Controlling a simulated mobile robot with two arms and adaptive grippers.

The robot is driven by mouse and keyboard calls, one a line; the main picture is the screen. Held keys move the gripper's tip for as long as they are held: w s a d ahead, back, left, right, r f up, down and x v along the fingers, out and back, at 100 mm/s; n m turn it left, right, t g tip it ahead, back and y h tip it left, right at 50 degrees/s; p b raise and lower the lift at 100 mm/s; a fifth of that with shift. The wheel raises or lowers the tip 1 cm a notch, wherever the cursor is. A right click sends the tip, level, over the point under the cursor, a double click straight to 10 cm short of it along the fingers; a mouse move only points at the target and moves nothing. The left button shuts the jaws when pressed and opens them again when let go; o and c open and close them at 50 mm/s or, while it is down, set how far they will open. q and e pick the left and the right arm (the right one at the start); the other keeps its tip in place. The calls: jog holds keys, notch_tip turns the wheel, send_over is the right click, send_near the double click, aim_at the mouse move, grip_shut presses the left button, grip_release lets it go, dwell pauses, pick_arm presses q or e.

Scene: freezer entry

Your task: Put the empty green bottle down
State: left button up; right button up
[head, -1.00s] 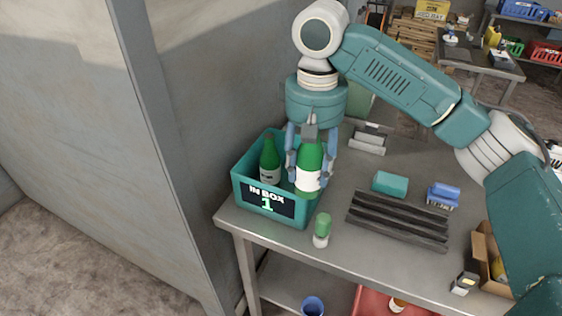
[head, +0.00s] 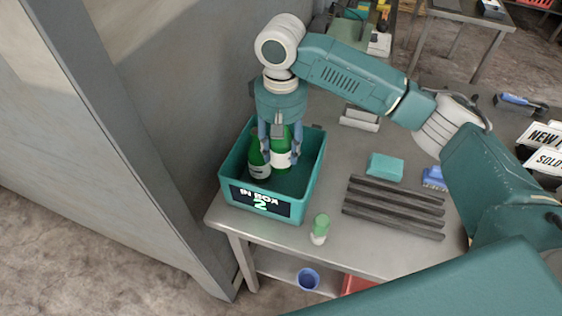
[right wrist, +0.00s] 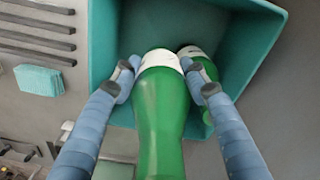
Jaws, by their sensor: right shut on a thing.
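The green bottle (head: 281,162) with a white label is inside the teal box (head: 309,180), held upright. In the right wrist view the held bottle (right wrist: 160,115) stands between the two blue fingers. My right gripper (head: 280,152) points down into the box and is shut on this bottle. A second green bottle (head: 258,160) stands beside it on the left, and it also shows in the right wrist view (right wrist: 199,66). The box's sign (head: 260,200) reads "IN BOX 2". I cannot tell whether the held bottle's base touches the box floor. My left gripper is not in view.
The box stands at the left corner of the grey table (head: 285,233), close to a grey wall panel (head: 190,90). Dark ribbed bars (head: 395,207), a teal block (head: 385,167) and a blue brush (head: 434,178) lie to the right.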

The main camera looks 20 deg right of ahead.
aim_at(282, 166)
jog(key=shift+d+f, duration=0.1)
jog(key=shift+f, duration=0.7)
jog(key=shift+s+f, duration=0.15)
jog(key=shift+f, duration=0.45)
notch_tip(282, 166, down, 3)
jog(key=shift+f+p, duration=0.2)
jog(key=shift+p, duration=0.35)
jog(key=shift+f, duration=0.35)
jog(key=o, duration=1.1)
jog(key=shift+f, duration=0.1)
